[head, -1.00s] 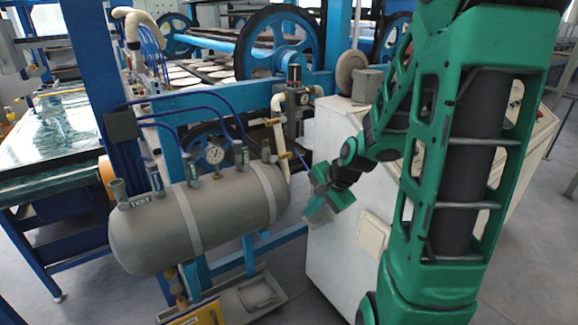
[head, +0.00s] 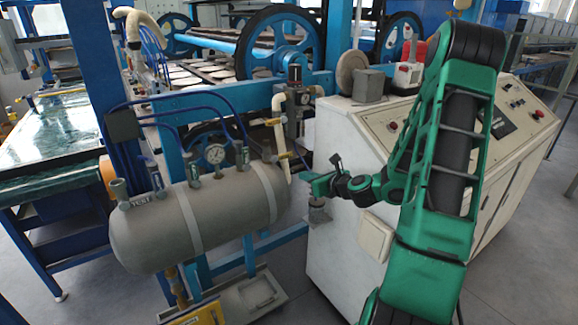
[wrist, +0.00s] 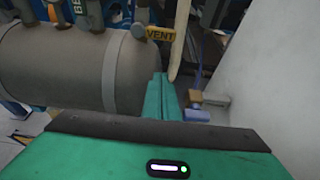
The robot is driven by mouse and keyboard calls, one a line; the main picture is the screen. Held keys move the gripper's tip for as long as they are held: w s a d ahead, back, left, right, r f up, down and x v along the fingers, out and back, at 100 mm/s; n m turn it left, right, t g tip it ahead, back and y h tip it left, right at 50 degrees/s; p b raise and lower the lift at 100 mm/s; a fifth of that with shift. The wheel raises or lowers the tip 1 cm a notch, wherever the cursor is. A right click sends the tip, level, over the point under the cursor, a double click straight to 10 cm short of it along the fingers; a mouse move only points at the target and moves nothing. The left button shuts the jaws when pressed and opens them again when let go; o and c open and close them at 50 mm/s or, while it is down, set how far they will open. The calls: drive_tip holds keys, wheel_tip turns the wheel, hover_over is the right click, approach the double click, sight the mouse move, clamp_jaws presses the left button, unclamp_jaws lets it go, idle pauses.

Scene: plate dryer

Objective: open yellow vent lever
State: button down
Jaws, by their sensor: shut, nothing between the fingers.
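The yellow vent lever (head: 285,155) is at the right end of the grey tank (head: 205,215), beside the cream pipe (head: 280,135). In the wrist view the yellow lever (wrist: 160,34) bears the word VENT and lies roughly level across the pipe (wrist: 181,40). My gripper (head: 306,175) is just right of and below the lever in the head view, pointing left. In the wrist view its green fingers (wrist: 161,90) are together and empty, below the lever in the picture. I see a gap in the picture between fingertips and lever; depth is hard to tell.
The white control cabinet (head: 335,245) stands close to the right of my gripper. A pressure gauge (head: 214,153) and blue hoses rise from the tank top. A regulator (head: 295,95) is behind the pipe. Bare floor shows between tank and cabinet.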

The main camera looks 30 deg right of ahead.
sight(282, 157)
drive_tip(key=shift+w, duration=0.15)
drive_tip(key=x, duration=1)
drive_tip(key=shift+r, duration=1.95)
